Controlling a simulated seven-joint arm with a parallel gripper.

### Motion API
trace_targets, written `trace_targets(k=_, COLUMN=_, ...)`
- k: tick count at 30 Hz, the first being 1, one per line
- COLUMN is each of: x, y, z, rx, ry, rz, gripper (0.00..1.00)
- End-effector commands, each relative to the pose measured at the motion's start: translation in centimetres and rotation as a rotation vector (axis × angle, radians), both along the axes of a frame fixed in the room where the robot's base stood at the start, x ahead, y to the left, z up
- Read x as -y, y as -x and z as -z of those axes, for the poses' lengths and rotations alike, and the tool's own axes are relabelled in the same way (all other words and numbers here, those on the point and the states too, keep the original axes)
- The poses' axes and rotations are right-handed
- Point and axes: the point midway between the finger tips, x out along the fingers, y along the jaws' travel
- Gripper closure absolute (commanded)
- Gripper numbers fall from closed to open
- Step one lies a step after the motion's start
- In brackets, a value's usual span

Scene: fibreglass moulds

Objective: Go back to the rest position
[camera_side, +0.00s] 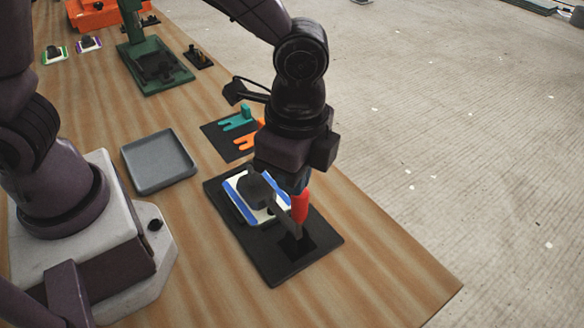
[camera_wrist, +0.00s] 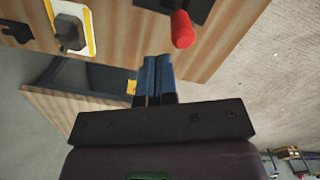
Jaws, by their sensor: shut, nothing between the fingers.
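My gripper (camera_side: 293,183) is over the right part of a black mat (camera_side: 280,268) in the side view. Its blue fingers (camera_wrist: 156,80) are together and empty in the wrist view. A red handle (camera_side: 300,207) stands close below and beside the fingers in the side view; whether they touch it cannot be told there. In the wrist view the red handle (camera_wrist: 182,30) is apart from the fingertips, beyond them. A white mould with blue edges (camera_side: 236,189) and a dark lump on it lies on the mat, partly behind a grey bar.
A grey tray (camera_side: 160,187) stands left of the mat. Teal and orange forked pieces (camera_side: 238,120) lie on a dark mat behind. A green press (camera_side: 155,65) and small moulds (camera_side: 54,54) stand further back. The table's right edge is near; bare floor lies beyond.

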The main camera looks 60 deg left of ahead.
Motion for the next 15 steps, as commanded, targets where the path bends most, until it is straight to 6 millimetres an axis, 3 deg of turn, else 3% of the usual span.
trace_targets(k=9, x=-9.3, y=2.7, z=-7.9, rx=0.16, ry=0.077, rz=-0.606, gripper=1.0)
trace_targets(k=15, x=-14.5, y=5.9, z=-11.5, rx=0.293, ry=0.181, rz=-0.93, gripper=1.0)
